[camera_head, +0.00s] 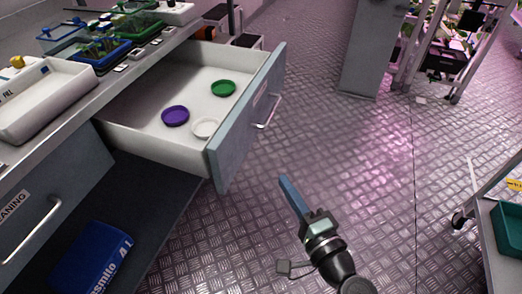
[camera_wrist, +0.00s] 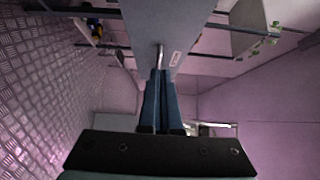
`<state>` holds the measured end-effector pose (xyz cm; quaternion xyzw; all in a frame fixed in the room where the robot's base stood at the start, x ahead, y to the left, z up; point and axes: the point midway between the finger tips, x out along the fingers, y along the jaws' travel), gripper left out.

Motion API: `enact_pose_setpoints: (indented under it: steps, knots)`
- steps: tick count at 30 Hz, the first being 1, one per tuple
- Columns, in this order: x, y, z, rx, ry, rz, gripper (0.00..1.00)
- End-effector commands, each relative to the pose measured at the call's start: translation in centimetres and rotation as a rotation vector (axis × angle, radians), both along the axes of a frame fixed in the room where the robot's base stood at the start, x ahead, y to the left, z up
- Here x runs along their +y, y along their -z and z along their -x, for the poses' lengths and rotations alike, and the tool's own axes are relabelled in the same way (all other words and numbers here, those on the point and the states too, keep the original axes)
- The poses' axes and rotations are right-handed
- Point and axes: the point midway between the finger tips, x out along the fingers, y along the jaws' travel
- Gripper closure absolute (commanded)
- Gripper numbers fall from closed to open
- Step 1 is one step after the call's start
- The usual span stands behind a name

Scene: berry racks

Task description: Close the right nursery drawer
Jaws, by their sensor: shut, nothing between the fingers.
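The drawer (camera_head: 140,132) is pulled out from under the counter in the head view. Its grey-blue front (camera_head: 243,125) carries a metal bar handle (camera_head: 267,112). Inside lie a purple dish (camera_head: 175,116), a white dish (camera_head: 205,128) and a green dish (camera_head: 223,88). My gripper (camera_head: 289,186) is shut and empty, in front of the drawer front and below the handle in the picture. In the wrist view my gripper (camera_wrist: 159,73) points toward the drawer front (camera_wrist: 172,30), and its fingertips look close to the handle (camera_wrist: 160,54). I cannot tell whether they touch.
The counter holds a white bin (camera_head: 45,100) and small trays with plants (camera_head: 100,52). A shut drawer labelled cleaning (camera_head: 50,200) is at the lower left, with a blue box (camera_head: 90,262) below. A cart (camera_head: 500,235) stands at the right. The metal floor (camera_head: 370,170) between is clear.

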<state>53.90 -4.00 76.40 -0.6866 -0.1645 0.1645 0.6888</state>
Motion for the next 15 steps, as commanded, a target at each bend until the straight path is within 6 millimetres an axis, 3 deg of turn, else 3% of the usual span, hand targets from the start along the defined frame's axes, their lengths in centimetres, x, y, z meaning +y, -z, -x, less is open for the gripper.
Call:
enact_pose_setpoints:
  steps: [5, 15]
  knots:
    - [1.2, 0.1, -2.1, -0.003, -0.005, 0.001, 1.00]
    - [4.5, 0.1, -8.6, -0.003, -0.004, 0.002, 1.00]
